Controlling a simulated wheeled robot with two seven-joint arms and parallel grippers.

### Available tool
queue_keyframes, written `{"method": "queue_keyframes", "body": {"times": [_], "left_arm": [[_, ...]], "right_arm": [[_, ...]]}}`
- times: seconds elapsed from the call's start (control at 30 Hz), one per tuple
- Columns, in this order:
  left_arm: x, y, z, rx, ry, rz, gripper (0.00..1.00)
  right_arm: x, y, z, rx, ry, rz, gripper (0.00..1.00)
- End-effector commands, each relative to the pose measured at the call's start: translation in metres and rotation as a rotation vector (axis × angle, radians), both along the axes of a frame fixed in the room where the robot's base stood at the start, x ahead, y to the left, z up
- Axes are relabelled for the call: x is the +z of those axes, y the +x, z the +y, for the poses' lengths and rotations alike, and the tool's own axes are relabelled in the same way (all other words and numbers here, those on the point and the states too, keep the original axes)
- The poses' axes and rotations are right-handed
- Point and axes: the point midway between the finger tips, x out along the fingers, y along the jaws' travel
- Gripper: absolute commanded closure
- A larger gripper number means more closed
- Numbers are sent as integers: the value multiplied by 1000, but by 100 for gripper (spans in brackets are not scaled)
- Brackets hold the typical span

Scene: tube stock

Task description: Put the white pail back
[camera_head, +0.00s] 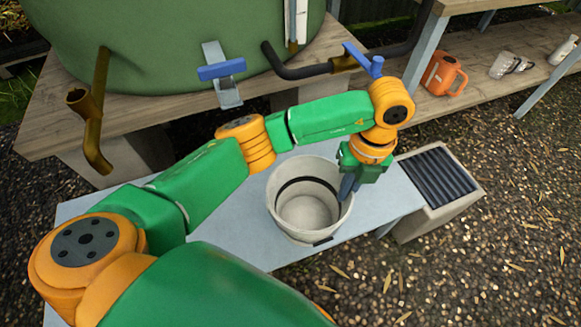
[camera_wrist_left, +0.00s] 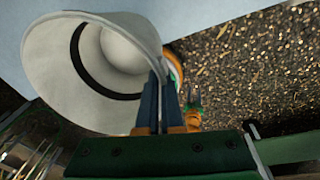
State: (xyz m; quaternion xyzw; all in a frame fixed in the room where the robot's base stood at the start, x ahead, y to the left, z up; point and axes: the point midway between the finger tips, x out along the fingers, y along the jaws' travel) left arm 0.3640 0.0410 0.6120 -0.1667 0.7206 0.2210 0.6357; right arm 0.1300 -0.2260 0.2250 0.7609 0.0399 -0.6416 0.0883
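The white pail (camera_head: 307,215) is upright and empty over the front part of the pale grey bench (camera_head: 375,210). Its inside has a dark band. I cannot tell whether its base touches the bench. My left gripper (camera_head: 347,188) points down at the pail's right rim. In the left wrist view the pail (camera_wrist_left: 60,70) fills the upper left, and the left gripper's fingers (camera_wrist_left: 158,105) are close together with the pail's wall between them. The far finger is partly hidden in the head view.
A large green tank (camera_head: 150,45) with blue-handled taps stands on a wooden stand (camera_head: 45,130) behind. A crate with a dark ribbed top (camera_head: 437,178) stands right of the bench. An orange jug (camera_head: 443,75) and pale vessels are on a wooden shelf (camera_head: 490,65). Gravel lies right.

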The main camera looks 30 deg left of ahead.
Motion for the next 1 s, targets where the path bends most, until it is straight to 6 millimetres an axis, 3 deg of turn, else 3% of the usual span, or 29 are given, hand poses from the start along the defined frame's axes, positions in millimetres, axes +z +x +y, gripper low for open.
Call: {"method": "queue_keyframes", "body": {"times": [0.13,0.2,0.33,0.5,0.63,1.0], "left_arm": [[-26,1,52,7,3,2,100],[-48,1,68,5,2,4,100],[-68,2,88,2,2,3,100],[-91,3,104,1,2,3,100],[-113,3,102,-2,0,1,100],[-117,3,102,-2,1,1,100]], "right_arm": [[-5,8,9,3,12,-6,50],[-12,14,16,4,22,-5,50],[-11,20,22,4,28,-5,50],[-14,27,27,3,35,-7,50],[-14,34,33,4,42,-8,50],[-13,36,35,4,44,-6,50]]}}
